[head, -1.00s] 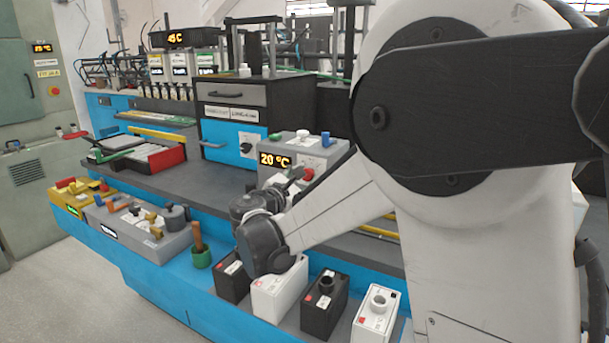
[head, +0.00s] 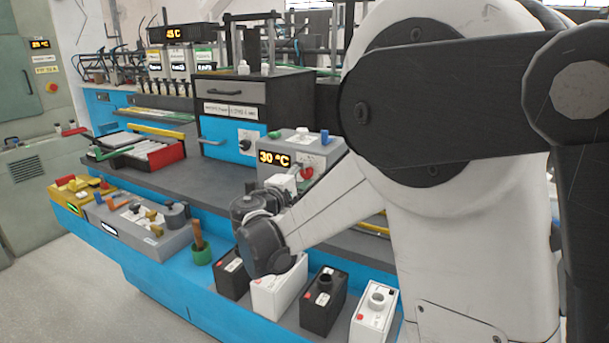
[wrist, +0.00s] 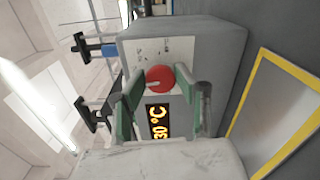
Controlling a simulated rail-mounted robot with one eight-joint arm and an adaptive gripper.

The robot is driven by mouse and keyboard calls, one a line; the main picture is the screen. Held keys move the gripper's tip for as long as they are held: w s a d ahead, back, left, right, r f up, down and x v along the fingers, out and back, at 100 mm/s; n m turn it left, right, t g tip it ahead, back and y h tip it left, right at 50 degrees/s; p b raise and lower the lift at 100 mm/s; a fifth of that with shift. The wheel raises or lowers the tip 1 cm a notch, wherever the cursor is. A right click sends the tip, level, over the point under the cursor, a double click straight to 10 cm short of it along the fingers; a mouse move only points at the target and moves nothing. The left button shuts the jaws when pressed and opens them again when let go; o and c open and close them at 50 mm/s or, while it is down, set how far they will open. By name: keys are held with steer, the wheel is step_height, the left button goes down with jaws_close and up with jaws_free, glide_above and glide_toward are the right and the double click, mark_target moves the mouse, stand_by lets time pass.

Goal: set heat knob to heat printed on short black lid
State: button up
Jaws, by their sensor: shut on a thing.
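The red heat knob (wrist: 160,79) is on the front of a grey heat box (head: 318,150); it also shows in the head view (head: 307,173). The box's display (head: 273,158) reads 30 °C, and it shows rotated in the wrist view (wrist: 159,121). My gripper (wrist: 160,84) has its green-padded fingers on either side of the knob and is shut on it. Two black-lidded batteries stand in the front row, one (head: 323,303) in clear view and one (head: 229,280) partly behind my arm. Their lid print is too small to read.
Two white batteries (head: 372,315) (head: 277,297) stand among the black ones. A grey box with several knobs (head: 150,238) and a green cup (head: 200,256) are to the left.

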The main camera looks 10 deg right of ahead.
steer(key=shift+a+f+m, duration=0.1)
steer(key=shift+f+m, duration=0.05)
steer(key=shift+m, duration=4.75)
steer(key=o, duration=1.1)
steer(key=shift+a, duration=0.1)
steer(key=v, duration=1.1)
steer(key=shift+s+a, duration=0.2)
steer(key=shift+s, duration=0.15)
